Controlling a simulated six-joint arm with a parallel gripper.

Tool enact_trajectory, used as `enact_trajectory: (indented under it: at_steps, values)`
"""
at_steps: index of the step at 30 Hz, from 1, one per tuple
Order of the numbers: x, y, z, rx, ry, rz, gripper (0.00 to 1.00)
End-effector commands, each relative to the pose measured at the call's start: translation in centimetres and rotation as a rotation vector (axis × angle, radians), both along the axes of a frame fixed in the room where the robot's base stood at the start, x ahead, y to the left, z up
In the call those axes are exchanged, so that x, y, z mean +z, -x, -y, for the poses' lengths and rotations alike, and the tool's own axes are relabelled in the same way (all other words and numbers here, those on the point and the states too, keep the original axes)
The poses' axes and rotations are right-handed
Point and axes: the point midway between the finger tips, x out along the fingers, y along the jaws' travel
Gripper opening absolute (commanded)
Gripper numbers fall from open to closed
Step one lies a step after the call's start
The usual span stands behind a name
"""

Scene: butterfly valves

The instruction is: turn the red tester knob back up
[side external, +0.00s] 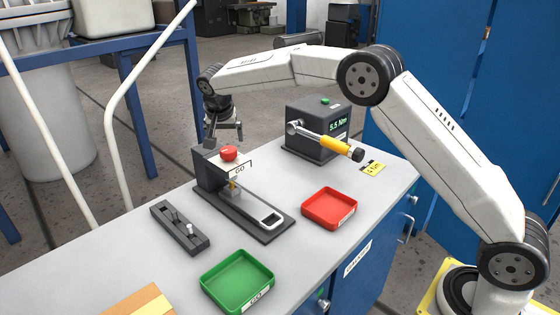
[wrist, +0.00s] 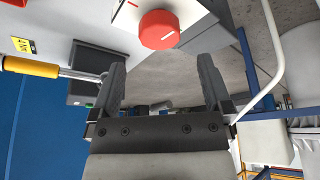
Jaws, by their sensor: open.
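The red tester knob (side external: 229,153) sits on top of the dark tester stand (side external: 205,172), beside a white plate marked "GO". In the wrist view the red knob (wrist: 159,30) is at the top centre, with a pale line on its face. My gripper (side external: 226,132) is just behind and above the knob in the side view. In the wrist view my gripper (wrist: 163,85) has its two fingers wide apart with nothing between them. The knob lies beyond the fingertips and appears apart from them.
A dark box (side external: 312,130) with a green display and a yellow-handled wrench (side external: 325,139) stands right of the tester. A red tray (side external: 329,208), a green tray (side external: 238,281) and a small dark rack (side external: 180,228) lie in front. Bare bench shows between them.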

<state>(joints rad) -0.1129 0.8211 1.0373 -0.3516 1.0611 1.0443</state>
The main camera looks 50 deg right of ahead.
Motion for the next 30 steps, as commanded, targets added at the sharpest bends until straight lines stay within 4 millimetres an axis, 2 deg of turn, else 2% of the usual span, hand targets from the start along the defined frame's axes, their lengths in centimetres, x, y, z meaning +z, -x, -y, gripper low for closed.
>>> enact_trajectory:
  at_steps: [6, 12, 25, 26, 30]
  values:
    - [-2.6, -0.7, 0.8, -0.002, 0.000, -0.002, 1.00]
    - [-4.4, -1.3, 1.4, -0.001, 0.000, 0.000, 1.00]
    - [-5.1, -1.5, 1.6, -0.001, 0.000, 0.001, 1.00]
    - [-5.1, -1.5, 1.6, -0.001, 0.000, 0.001, 0.94]
    - [-5.1, -1.5, 1.6, -0.001, 0.000, 0.001, 0.49]
